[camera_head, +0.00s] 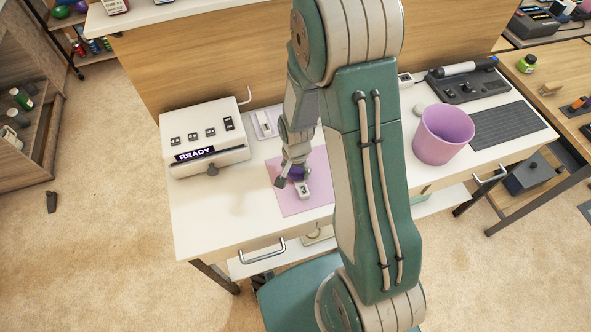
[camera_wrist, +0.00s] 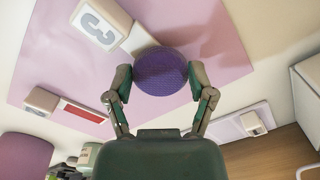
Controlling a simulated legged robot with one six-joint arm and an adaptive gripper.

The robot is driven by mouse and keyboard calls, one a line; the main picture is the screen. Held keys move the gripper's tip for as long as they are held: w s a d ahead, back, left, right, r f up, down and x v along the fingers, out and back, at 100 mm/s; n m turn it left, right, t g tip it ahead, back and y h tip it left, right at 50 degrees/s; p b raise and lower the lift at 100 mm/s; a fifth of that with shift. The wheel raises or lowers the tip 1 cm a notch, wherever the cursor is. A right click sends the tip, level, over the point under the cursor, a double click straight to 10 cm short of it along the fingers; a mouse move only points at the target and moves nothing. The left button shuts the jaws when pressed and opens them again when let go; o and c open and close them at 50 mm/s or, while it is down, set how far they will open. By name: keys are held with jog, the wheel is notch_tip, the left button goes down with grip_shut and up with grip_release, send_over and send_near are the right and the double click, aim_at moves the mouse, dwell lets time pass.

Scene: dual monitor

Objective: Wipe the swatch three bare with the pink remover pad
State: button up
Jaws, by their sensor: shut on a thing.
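My gripper (camera_head: 289,180) is low over the pink sheet (camera_head: 318,163) on the white table. It is shut on a round purple pad (camera_wrist: 160,72), with one finger on each side. The pad looks purple rather than pink, and it also shows in the head view (camera_head: 298,173). A white block marked 3 (camera_head: 303,190) stands on the sheet beside the pad, and in the wrist view (camera_wrist: 100,22) it is just above and left of it. I cannot tell whether the pad touches the sheet, and no separate mark shows under it.
A white box reading READY (camera_head: 205,143) stands left. A pink bin (camera_head: 443,135) and a dark grey mat (camera_head: 508,125) are right. A lilac strip with a white block (camera_wrist: 235,125) and a red strip (camera_wrist: 84,111) lie nearby. The table's front left is clear.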

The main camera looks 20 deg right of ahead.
jog(key=shift+s, duration=0.4)
jog(key=shift+w, duration=0.65)
jog(key=shift+s, duration=0.65)
jog(key=shift+w, duration=0.75)
jog(key=shift+r, duration=3.05)
jog(key=shift+r, duration=0.15)
jog(key=shift+r, duration=1.35)
